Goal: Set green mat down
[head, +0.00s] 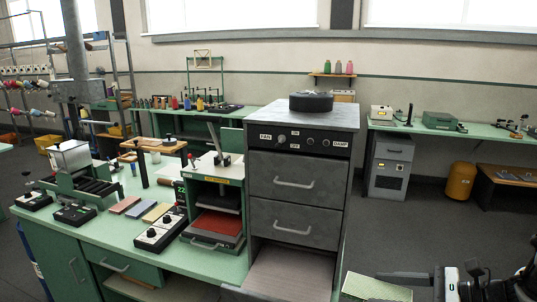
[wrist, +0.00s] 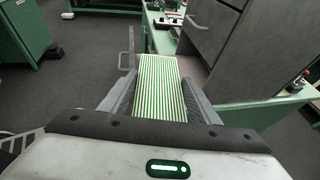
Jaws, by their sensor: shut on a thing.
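The green mat (wrist: 159,85) is a flat piece with green and white stripes. It lies between the two fingers of my gripper (wrist: 160,98) in the wrist view, its far end reaching out past them. In the head view the mat (head: 376,289) shows pale green at the bottom edge, right of the grey cabinet, and is partly cut off. My gripper (head: 425,279) is shut on it there, with the mat off to its left. The mat is held in the air over the floor, apart from the bench.
The grey cabinet (head: 297,205) has drawers and an open lower bay (head: 290,273). Left of it, the green bench (head: 115,235) carries a press with a red pad (head: 216,224), several flat coloured pieces (head: 141,209) and control boxes (head: 160,232).

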